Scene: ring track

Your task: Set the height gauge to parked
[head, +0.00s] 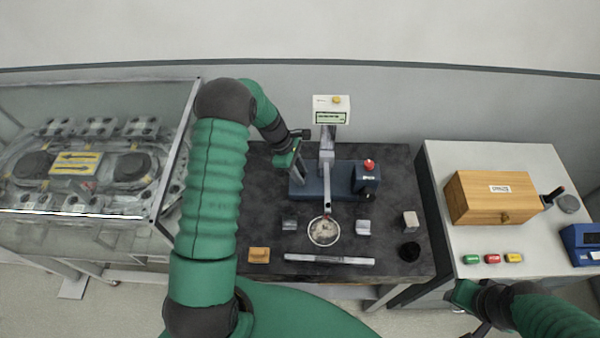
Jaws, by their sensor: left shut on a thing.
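The height gauge (325,182) stands on the dark bench top. It has a blue base, a grey upright column, a white display head with a green screen, and an arm reaching forward over a round dial-like plate (323,231). A red button sits on the right of its base. My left gripper (291,158) is at the left side of the column, shut on a part of the gauge. The gripped part is small and mostly hidden. My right gripper (466,301) is at the lower right, away from the gauge; its jaw opening is unclear.
The right table holds a wooden box (492,198) and coloured pieces. A glass-cased ring track (90,165) stands left.

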